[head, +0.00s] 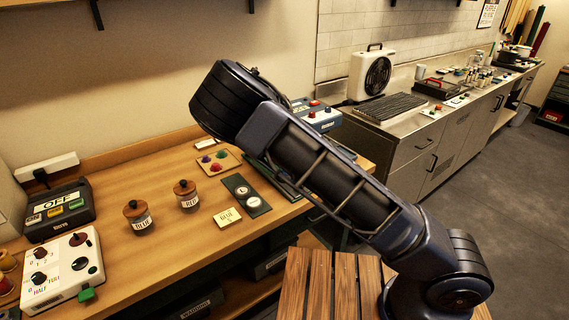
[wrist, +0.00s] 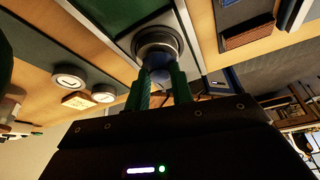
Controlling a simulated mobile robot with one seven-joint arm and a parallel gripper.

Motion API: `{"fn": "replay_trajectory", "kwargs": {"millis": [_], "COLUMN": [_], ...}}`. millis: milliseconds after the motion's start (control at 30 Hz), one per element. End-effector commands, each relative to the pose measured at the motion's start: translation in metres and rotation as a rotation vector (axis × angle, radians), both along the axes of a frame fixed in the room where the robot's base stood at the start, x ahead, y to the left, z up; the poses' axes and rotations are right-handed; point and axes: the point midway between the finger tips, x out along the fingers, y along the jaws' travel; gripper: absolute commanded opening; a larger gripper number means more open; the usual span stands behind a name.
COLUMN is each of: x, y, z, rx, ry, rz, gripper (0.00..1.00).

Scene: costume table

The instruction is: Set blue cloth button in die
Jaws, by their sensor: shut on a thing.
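My gripper (wrist: 157,86) shows in the wrist view with its two green fingers closed on a small blue piece, which looks like the blue cloth button (wrist: 160,76). Directly beyond the fingertips is a round dark metal cup with a pale rim, which looks like the die (wrist: 157,43). The button is at or very near the die's edge; I cannot tell whether it touches or sits inside. In the head view my arm hides the gripper, button and die.
A dark board with pale discs (head: 254,202), a lettered card (head: 228,217) and a tray of coloured buttons (head: 232,166) lie on the wooden table (head: 165,242). Two wooden-lidded jars (head: 138,222) stand left of them. A blue box with red knobs (head: 318,117) stands behind my arm.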

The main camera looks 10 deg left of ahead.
Motion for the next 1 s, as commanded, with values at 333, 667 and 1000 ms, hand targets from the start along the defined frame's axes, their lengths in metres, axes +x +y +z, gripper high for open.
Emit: {"fn": "replay_trajectory", "kwargs": {"millis": [333,667,1000], "x": [0.000,0.000,0.000], "y": [0.000,0.000,0.000], "z": [0.004,0.011,0.016], "rx": [0.001,0.001,0.000], "ry": [0.000,0.001,0.000], "rz": [0.000,0.001,0.001], "gripper": [0.01,0.01,0.01]}}
